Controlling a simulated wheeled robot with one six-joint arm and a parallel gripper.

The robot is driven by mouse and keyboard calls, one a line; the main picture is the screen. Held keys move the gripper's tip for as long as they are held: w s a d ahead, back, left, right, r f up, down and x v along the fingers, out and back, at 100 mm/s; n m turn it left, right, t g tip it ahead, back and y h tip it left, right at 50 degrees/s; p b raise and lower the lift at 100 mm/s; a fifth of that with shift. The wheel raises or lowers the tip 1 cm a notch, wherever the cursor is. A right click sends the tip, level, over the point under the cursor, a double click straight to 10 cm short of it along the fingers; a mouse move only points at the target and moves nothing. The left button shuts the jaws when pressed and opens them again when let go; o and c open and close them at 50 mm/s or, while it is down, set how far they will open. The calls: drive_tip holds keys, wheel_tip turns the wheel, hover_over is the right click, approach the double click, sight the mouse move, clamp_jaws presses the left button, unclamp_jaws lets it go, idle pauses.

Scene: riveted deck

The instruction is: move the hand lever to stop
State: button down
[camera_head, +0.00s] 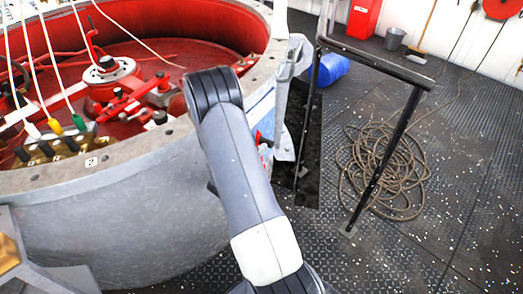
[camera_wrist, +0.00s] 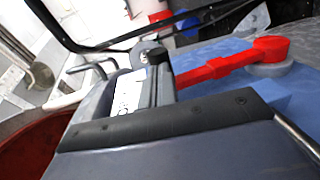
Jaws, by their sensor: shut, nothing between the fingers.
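A red hand lever (camera_wrist: 215,69) shows in the wrist view on a blue plate (camera_wrist: 222,50), its round hub at the right and its arm running left. A small part of the red lever (camera_head: 262,139) shows beside my arm in the head view. My gripper (camera_wrist: 158,62) is shut and empty, close to the lever's left end; I cannot tell whether they touch. A white label (camera_wrist: 128,92) with dark letters is partly hidden beside the gripper. No stop mark is readable. In the head view my arm hides the gripper.
A large round grey tank (camera_head: 140,215) with a red inside stands at left. A black handrail (camera_head: 385,155) stands right of my arm, with coiled rope (camera_head: 385,172) on the deck. A blue drum (camera_head: 330,69) lies behind.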

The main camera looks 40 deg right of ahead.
drive_tip(key=shift+d, duration=0.2)
drive_tip(key=shift+w+d+p, duration=0.25)
drive_tip(key=shift+d+p, duration=0.25)
drive_tip(key=shift+d, duration=0.05)
